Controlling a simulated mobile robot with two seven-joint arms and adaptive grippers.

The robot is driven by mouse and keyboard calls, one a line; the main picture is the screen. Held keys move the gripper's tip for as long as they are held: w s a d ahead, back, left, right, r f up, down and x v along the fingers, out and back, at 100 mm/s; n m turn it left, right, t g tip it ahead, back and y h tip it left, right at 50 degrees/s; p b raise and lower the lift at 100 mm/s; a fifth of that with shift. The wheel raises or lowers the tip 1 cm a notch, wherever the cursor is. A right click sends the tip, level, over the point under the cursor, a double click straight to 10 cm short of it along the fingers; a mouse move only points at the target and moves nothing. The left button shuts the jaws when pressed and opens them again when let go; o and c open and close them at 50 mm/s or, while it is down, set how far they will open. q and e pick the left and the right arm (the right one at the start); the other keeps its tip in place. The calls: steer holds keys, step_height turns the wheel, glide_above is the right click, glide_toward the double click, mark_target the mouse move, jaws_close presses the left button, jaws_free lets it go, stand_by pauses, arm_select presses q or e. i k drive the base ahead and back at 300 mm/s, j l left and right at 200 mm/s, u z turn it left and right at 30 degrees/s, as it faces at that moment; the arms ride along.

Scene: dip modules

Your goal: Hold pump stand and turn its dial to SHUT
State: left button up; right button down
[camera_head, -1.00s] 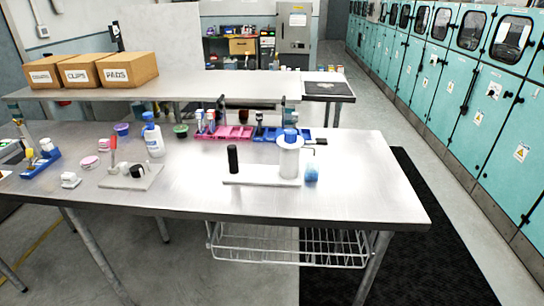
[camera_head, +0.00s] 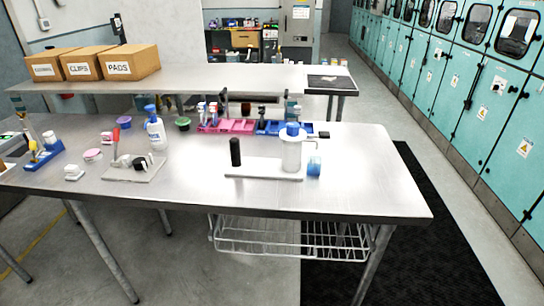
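What looks like the pump stand is a white base plate (camera_head: 262,174) on the metal bench. A black upright post (camera_head: 235,152) stands at its left end. A white cylinder (camera_head: 292,155) with a blue top (camera_head: 292,129) stands at its right end. A dark part sticks out to the right near the blue top. I cannot tell which part is the dial, and no markings are readable. Neither of my grippers is in view.
A blue-tinted container (camera_head: 314,167) stands close right of the cylinder. Pink and blue trays (camera_head: 237,126) lie behind. A white bottle (camera_head: 156,134) and a grey plate with a red-handled part (camera_head: 133,168) are to the left. The bench front (camera_head: 330,198) is clear.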

mark_target(292, 128)
steer(key=i+j, duration=0.25)
steer(key=i, duration=0.25)
steer(key=i+j, duration=0.3)
steer(key=i, duration=0.2)
steer(key=k+l+z, duration=0.1)
steer(key=k, duration=0.35)
steer(key=i+u, duration=0.1)
steer(key=i, duration=0.3)
